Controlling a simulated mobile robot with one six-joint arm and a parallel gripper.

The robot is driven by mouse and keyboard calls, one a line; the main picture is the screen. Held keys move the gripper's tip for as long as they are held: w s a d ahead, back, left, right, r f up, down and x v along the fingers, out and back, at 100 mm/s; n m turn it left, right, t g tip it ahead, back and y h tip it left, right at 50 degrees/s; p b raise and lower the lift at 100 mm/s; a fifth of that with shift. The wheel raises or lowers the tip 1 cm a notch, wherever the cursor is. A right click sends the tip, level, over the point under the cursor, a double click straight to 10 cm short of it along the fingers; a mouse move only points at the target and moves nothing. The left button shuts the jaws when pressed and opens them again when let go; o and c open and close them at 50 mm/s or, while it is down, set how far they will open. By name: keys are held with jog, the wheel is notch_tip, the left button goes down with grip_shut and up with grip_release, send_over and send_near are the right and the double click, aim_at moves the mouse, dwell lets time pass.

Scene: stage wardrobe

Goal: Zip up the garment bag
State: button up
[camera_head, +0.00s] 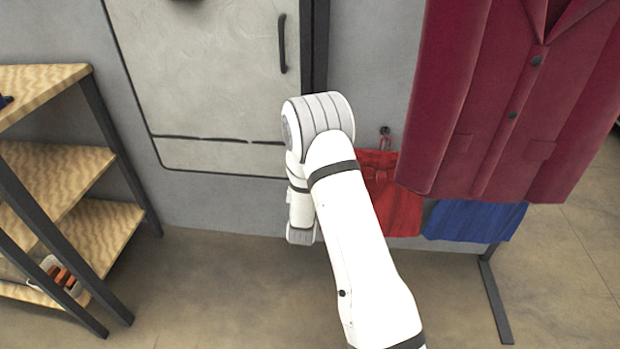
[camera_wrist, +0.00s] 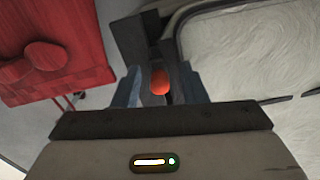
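A large pale panel with dark edging (camera_head: 215,70), apparently the garment bag, hangs at the upper left of centre in the head view. A dark vertical strip (camera_head: 318,45) runs along its right side. In the wrist view the pale panel (camera_wrist: 245,50) is at the right. My gripper (camera_wrist: 160,88) shows two blue-grey fingers standing apart. A small orange-red piece (camera_wrist: 160,82), perhaps the zip pull, lies between them in front of the dark strip. Finger contact with it is not clear. In the head view my arm hides the gripper and this piece.
A large maroon jacket (camera_head: 490,100) hangs at the right, close to my arm. A red garment (camera_head: 395,205) and a blue garment (camera_head: 475,222) hang behind it. A wooden shelf unit (camera_head: 70,180) stands at the left. Bare floor (camera_head: 215,290) lies between.

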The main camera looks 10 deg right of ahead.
jog(key=shift+c, duration=0.2)
grip_shut()
dwell(0.4)
